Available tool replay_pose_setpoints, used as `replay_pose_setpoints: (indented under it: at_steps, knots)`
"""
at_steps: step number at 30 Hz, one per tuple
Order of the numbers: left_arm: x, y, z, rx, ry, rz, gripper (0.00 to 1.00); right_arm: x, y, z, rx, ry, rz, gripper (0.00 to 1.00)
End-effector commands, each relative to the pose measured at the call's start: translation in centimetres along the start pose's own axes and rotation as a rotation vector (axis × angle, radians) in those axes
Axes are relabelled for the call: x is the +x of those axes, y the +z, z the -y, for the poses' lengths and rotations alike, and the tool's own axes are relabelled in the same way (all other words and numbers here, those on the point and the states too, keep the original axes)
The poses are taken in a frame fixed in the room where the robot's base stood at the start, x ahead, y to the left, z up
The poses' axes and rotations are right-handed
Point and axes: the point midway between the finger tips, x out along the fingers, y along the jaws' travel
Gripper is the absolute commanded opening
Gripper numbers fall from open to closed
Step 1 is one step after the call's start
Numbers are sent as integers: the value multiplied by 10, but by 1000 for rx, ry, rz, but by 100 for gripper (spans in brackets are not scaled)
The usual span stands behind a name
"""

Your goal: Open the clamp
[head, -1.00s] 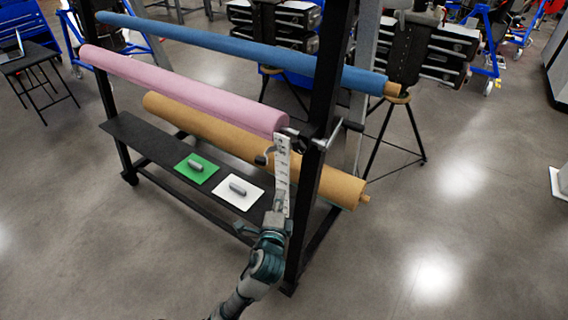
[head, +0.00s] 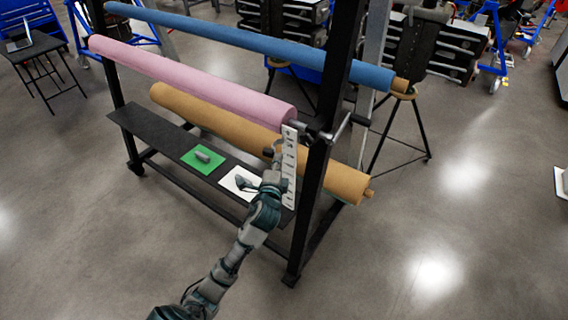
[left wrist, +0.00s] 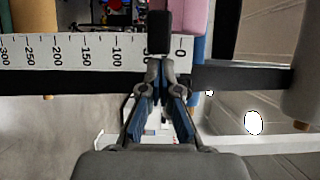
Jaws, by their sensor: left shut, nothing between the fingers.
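The clamp is not plain to pick out. A metal fitting with a crank (head: 338,130) sits at the right end of the pink roll, on the black upright. A white scale strip (head: 289,165) hangs below it, with a small dark handle (head: 268,152) at its left side. My left gripper (head: 273,172) is shut and empty, just below that handle. In the left wrist view, the fingertips (left wrist: 158,66) meet just below a black block (left wrist: 158,32) in front of the scale strip (left wrist: 75,52). I cannot tell whether they touch it. My right gripper is out of view.
The rack holds a blue roll (head: 240,42), a pink roll (head: 190,80) and a tan roll (head: 215,117). A black shelf (head: 150,132) carries a green card (head: 202,160) and a white card (head: 235,178). A black upright (head: 316,190) stands right of my gripper. The front floor is clear.

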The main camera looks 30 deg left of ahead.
Motion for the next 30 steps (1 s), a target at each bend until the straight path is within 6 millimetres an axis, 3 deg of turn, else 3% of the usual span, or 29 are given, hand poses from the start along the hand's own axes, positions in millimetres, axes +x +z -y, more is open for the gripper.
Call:
replay_pose_setpoints:
  at_steps: [11,23,30]
  knots:
    - [0,2,0,2,1,-7,0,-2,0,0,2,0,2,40]
    - [7,29,2,9,1,-261,0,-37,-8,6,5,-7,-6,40]
    - [13,41,0,0,2,-279,0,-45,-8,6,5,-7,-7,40]
